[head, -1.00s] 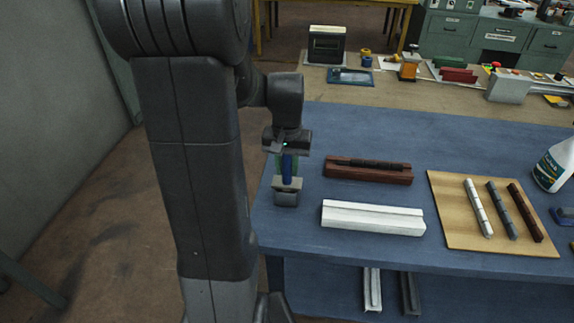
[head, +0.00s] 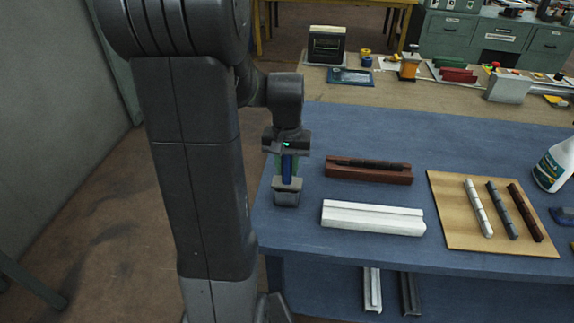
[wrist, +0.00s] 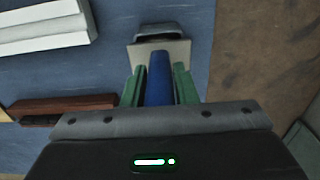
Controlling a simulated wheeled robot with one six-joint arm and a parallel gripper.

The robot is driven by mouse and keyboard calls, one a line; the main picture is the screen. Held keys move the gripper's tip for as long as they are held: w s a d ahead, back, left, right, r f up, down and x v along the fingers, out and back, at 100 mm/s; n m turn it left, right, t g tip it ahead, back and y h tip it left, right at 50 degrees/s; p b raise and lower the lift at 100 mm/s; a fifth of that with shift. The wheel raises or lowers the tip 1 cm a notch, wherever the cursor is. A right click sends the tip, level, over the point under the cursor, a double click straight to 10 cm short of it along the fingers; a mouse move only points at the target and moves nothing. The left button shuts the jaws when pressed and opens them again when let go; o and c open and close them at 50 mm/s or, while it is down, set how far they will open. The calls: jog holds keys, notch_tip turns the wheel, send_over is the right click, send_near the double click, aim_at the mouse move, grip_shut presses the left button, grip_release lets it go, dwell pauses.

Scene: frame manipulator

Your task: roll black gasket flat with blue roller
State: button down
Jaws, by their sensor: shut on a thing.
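The blue roller (head: 288,168) stands upright at the left end of the table, its lower end at a pale grey block-like holder (head: 286,196). In the wrist view the blue handle (wrist: 160,78) lies between my green finger pads. My gripper (head: 288,172) points down and is shut on the handle. The roller's working end is hard to make out. The black gasket (head: 368,164) lies along the top of a red-brown frame piece (head: 368,175), right of my gripper and apart from it.
A white frame piece (head: 372,218) lies in front of the brown one. A wooden board (head: 455,225) with white, grey and brown strips lies to the right, near a spray bottle (head: 557,165). The blue table (head: 310,240) ends just left of the holder.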

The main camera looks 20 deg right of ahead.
jog(key=shift+r, duration=0.2)
dwell(0.6)
jog(key=shift+r+p, duration=0.45)
jog(key=shift+p, duration=0.15)
notch_tip(320, 180, up, 6)
jog(key=p, duration=0.5)
dwell(0.3)
